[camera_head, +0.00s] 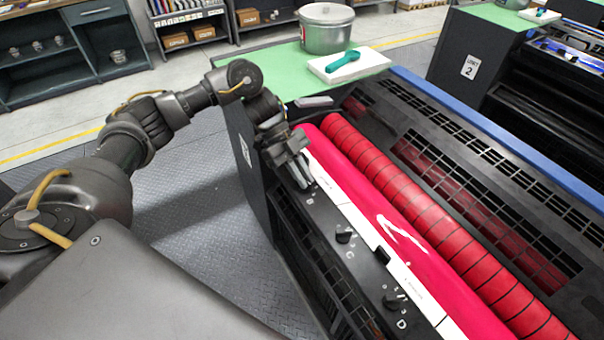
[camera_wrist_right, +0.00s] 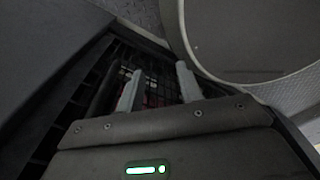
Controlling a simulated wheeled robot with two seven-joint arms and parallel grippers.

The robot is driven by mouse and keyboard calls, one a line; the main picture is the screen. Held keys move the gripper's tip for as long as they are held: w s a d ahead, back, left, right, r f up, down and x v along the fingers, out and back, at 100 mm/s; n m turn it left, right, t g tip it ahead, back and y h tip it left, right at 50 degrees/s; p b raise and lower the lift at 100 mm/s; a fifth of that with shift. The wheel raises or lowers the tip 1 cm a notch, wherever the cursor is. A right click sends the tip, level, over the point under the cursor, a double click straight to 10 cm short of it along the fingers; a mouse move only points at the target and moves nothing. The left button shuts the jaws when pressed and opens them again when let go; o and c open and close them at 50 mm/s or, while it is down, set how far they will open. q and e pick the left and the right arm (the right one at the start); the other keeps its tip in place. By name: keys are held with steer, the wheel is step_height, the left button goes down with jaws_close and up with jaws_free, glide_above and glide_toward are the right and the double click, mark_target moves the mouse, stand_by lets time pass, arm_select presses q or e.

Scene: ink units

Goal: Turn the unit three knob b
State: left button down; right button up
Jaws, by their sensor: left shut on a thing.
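The near ink unit has a black control panel along its left side with lettered knobs. My left gripper (camera_head: 303,178) is lowered onto the panel beside the letter B (camera_head: 309,201) and is shut on knob b. The fingers hide nearly all of that knob, so its angle cannot be told. Knob C (camera_head: 344,236) and knob D (camera_head: 395,299) stand free further down the panel. In the right wrist view my right gripper (camera_wrist_right: 157,88) has its two fingers apart with nothing between them, above a dark grated surface.
Red rollers (camera_head: 400,185) run beside the panel. A green top at the far end holds a metal pot (camera_head: 326,30) and a white block with a teal tool (camera_head: 342,62). Another unit marked 2 (camera_head: 469,67) stands at the back right. Open floor (camera_head: 200,200) lies left.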

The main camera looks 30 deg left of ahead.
stand_by(0.5)
arm_select(q)
steer(key=c, duration=1.5)
jaws_free()
steer(key=b+v, duration=0.1)
steer(key=v, duration=0.9)
steer(key=shift+w+a+r, duration=0.15)
steer(key=shift+a+r, duration=0.1)
steer(key=shift+r, duration=0.05)
steer(key=shift+f, duration=0.15)
